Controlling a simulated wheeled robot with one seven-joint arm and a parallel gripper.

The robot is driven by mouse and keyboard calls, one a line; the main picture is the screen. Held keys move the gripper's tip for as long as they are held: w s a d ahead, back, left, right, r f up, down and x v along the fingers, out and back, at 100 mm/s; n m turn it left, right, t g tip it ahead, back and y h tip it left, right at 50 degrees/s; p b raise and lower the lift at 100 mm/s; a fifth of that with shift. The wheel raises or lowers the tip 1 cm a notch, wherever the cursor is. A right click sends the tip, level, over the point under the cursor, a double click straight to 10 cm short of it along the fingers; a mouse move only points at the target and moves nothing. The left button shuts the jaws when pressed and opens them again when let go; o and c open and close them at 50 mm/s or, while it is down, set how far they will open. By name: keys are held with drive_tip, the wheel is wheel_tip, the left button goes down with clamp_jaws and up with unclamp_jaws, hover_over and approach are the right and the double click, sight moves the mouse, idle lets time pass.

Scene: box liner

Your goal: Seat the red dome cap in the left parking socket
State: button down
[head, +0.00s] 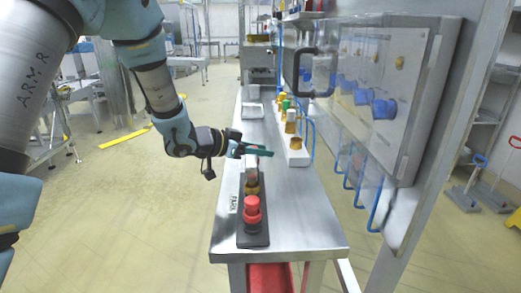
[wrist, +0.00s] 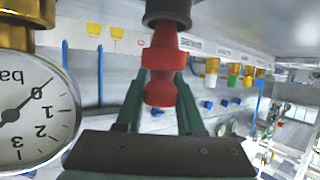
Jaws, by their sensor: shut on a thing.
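The red dome cap (wrist: 162,62) is between the two green fingers of my gripper (wrist: 160,92) in the wrist view. My gripper is shut on its end. The cap's other end meets a dark round collar (wrist: 167,12); I cannot tell whether it is fully seated. In the head view my gripper (head: 260,150) is over the far end of the dark parking block (head: 254,240), and the held cap is mostly hidden there. A second red piece (head: 252,210) stands upright at the block's near end.
A pressure gauge (wrist: 36,112) with a brass stem (wrist: 22,38) is close beside the held cap. A white rack (head: 297,157) with several fittings stands farther back on the steel bench (head: 300,205). The bench's near right part is clear.

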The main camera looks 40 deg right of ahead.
drive_tip(key=shift+f+b, duration=0.65)
drive_tip(key=shift+f, duration=0.3)
idle(0.6)
drive_tip(key=shift+c, duration=2.2)
unclamp_jaws()
drive_tip(key=b+v, duration=0.1)
drive_tip(key=v, duration=1)
drive_tip(key=shift+w, duration=0.1)
